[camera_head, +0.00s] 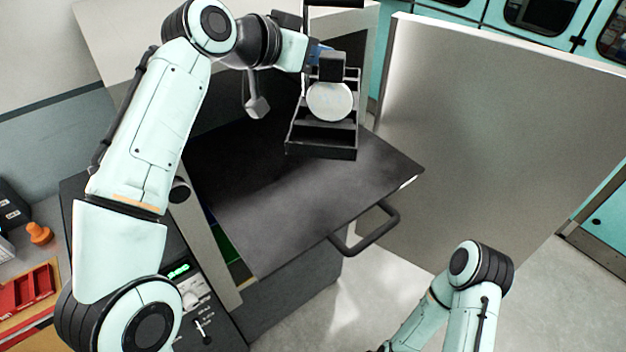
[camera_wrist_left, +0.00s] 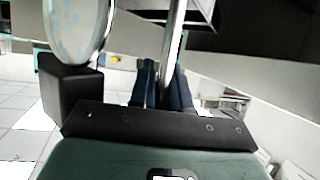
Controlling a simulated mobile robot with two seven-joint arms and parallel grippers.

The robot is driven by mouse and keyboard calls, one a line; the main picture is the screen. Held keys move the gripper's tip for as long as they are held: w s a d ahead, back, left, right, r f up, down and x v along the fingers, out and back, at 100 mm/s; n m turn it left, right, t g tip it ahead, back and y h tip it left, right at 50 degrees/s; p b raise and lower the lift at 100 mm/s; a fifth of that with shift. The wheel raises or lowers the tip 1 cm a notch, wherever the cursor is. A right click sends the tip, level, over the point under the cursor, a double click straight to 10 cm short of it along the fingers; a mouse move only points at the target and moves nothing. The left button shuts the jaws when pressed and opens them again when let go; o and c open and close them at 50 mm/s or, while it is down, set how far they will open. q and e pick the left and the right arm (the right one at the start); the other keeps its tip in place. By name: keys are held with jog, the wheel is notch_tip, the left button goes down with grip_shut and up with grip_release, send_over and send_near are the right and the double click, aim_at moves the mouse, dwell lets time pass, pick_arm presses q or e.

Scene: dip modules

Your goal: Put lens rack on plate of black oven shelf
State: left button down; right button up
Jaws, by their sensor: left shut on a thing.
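The lens rack (camera_head: 320,152) is a black open-frame tray, hanging slightly tilted in the head view. A pale round disc (camera_head: 330,101) covers part of it. My left gripper (camera_head: 322,52) is shut on the rack's upper part. In the left wrist view its blue fingers (camera_wrist_left: 160,88) close around a grey upright bar of the rack. The black oven shelf's flat dark plate (camera_head: 290,205) lies below the rack and looks bare. The rack overlaps the plate's far part in view; I cannot tell the exact gap. My right gripper is out of view.
A dark handle (camera_head: 370,237) juts from the plate's front right edge. A tall light panel (camera_head: 490,130) stands to the right of the plate. A control panel with a green display (camera_head: 178,269) and a red bin (camera_head: 35,288) are at left.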

pick_arm(q)
notch_tip(320, 180, down, 11)
jog(key=shift+r, duration=0.2)
notch_tip(320, 180, down, 9)
jog(key=b, duration=0.2)
jog(key=shift+d+f+b, duration=0.1)
jog(key=shift+b, duration=0.25)
jog(key=shift+s, duration=0.2)
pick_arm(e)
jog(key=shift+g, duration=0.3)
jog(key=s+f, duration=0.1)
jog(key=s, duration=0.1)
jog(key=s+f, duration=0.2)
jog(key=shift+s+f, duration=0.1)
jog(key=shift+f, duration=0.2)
pick_arm(q)
jog(key=c, duration=1.1)
grip_release()
jog(key=shift+w+f, duration=0.15)
jog(key=shift+w, duration=0.1)
jog(key=shift+s, duration=0.1)
